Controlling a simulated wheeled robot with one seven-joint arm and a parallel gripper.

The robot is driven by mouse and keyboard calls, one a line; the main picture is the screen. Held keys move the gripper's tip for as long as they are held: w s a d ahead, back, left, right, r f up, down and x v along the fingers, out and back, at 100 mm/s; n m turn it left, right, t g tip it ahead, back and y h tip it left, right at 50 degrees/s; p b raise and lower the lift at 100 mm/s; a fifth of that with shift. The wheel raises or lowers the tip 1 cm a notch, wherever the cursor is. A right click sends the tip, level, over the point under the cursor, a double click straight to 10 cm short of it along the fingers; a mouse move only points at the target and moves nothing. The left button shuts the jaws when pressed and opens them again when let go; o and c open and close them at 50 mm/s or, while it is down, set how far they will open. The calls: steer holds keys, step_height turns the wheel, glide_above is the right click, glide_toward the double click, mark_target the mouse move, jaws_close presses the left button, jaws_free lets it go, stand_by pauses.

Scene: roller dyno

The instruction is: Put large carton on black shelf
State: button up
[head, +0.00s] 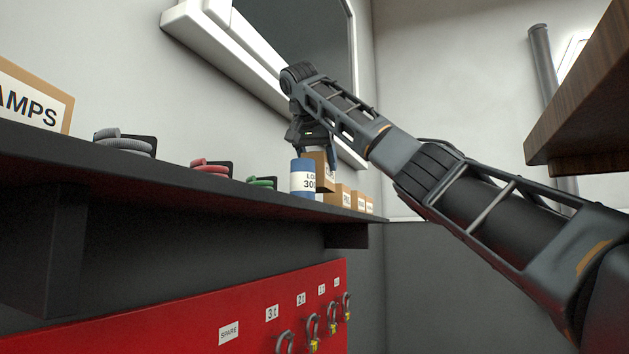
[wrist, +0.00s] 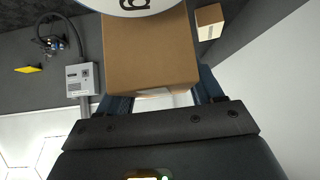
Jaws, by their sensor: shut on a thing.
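In the head view the carton (head: 327,172) is at the far end of the black shelf (head: 180,175), partly hidden by a blue can. In the wrist view the carton (wrist: 150,50) fills the space between the blue fingers. My gripper (head: 318,158) points down from above and is shut on the carton; it also shows in the wrist view (wrist: 163,92). The carton looks upright.
A blue can (head: 303,178) stands close beside the carton. Smaller cartons (head: 343,197) stand farther along the shelf. Grey (head: 122,142), red (head: 210,167) and green (head: 262,182) coiled items lie nearer, beside a lamps box (head: 35,100). A wooden surface (head: 590,95) juts in at right.

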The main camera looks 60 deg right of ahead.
mark_target(319, 192)
steer(key=shift+w+a+f, duration=0.25)
steer(key=shift+a+f, duration=0.1)
steer(key=shift+f, duration=0.05)
steer(key=shift+f+b, duration=0.55)
steer(key=shift+f, duration=1.3)
steer(key=shift+f, duration=0.15)
steer(key=o, duration=1.3)
